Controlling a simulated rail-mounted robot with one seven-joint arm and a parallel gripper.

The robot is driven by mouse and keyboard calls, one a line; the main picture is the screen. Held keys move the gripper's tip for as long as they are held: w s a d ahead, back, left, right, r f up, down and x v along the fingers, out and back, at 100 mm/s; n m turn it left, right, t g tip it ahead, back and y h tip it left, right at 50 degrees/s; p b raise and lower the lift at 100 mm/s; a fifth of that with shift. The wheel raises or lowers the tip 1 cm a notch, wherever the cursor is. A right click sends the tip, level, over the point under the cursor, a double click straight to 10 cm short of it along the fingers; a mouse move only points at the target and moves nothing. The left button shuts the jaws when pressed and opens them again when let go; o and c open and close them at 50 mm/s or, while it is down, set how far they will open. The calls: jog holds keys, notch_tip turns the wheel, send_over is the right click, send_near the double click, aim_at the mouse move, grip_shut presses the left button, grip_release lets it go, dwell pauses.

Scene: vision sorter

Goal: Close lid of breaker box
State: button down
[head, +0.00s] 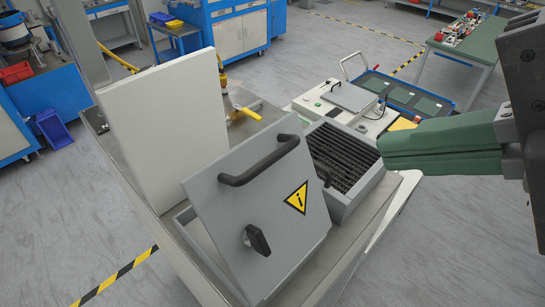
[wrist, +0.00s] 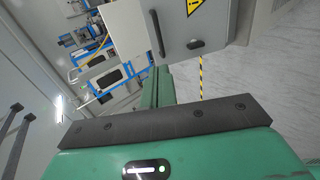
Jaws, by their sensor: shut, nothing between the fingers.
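The breaker box lid (head: 255,205) is a flat grey panel with a black bar handle (head: 260,160), a black knob (head: 257,240) and a yellow warning sticker (head: 297,197). It stands raised and tilted over a grey box frame (head: 188,228). My gripper (head: 385,151), with green fingers, is shut and empty at the right, apart from the lid. In the wrist view the lid (wrist: 215,28) is at the top, beyond my gripper's fingertips (wrist: 158,72). The box interior behind the lid is mostly hidden.
A grey case with dark slots (head: 340,160) lies between the lid and my gripper. A white upright panel (head: 165,125) stands behind the lid, with a yellow-handled valve (head: 245,113) beside it. A white device with a small lid (head: 350,97) is farther back.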

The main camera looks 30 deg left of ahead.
aim_at(271, 160)
jog(key=p+x, duration=0.2)
jog(key=x, duration=1.2)
jog(key=shift+a+r, duration=0.1)
jog(key=shift+a, duration=0.1)
